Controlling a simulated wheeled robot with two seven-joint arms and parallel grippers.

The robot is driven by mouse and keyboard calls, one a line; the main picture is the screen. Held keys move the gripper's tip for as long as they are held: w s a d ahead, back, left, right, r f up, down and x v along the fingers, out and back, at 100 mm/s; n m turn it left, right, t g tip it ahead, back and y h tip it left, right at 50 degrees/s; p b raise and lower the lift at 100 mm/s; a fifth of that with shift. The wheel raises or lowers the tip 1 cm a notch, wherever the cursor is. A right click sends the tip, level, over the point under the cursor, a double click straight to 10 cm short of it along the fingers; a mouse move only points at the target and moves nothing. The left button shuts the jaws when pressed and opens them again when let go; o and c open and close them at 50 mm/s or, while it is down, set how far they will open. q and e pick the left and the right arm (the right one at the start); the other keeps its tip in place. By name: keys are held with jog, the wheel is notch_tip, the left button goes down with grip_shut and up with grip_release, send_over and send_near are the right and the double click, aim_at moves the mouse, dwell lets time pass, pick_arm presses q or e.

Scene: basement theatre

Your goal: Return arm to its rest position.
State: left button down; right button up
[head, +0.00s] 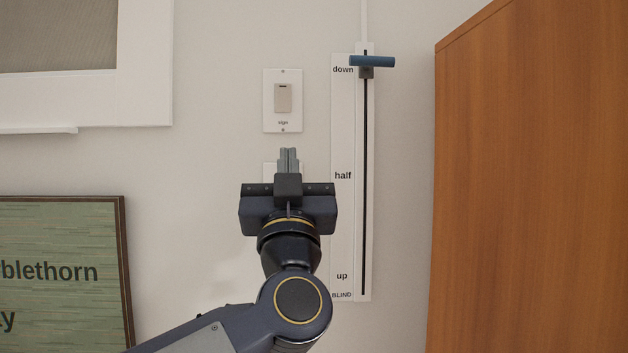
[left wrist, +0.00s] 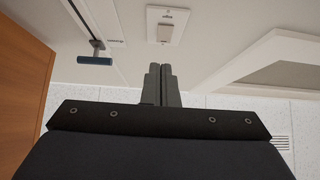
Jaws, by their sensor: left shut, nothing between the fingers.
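My left gripper (head: 289,160) is raised in front of the wall, with its fingers shut and nothing between them. My left arm comes in from the lower left, bent at a joint with a yellow ring. My right gripper is not in view.
A blind slider with a blue handle (head: 372,61) stands at "down" on its vertical track (head: 365,200), right of my gripper. A wooden cabinet (head: 530,180) fills the right side. A green framed sign (head: 60,270) hangs lower left, below a white-framed window (head: 145,60).

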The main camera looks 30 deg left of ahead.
pick_arm(q)
jog(key=d+f+m+g+h, duration=0.25)
jog(key=f+m+h, duration=0.25)
jog(key=f+h, duration=0.55)
jog(key=d+f+m+g+h, duration=0.25)
jog(key=f+m+h, duration=0.35)
jog(key=f, duration=0.7)
jog(key=s+f+n+g, duration=0.3)
jog(key=s+f+g, duration=0.3)
jog(key=s+f, duration=0.3)
jog(key=s+f+n+g, duration=0.3)
jog(key=s+f, duration=0.6)
jog(key=f, duration=0.9)
jog(key=g+h, duration=0.1)
jog(key=g, duration=0.1)
jog(key=shift+d+f+g, duration=0.25)
jog(key=shift+d+g, duration=0.1)
jog(key=shift+g, duration=0.05)
jog(key=shift+s, duration=0.1)
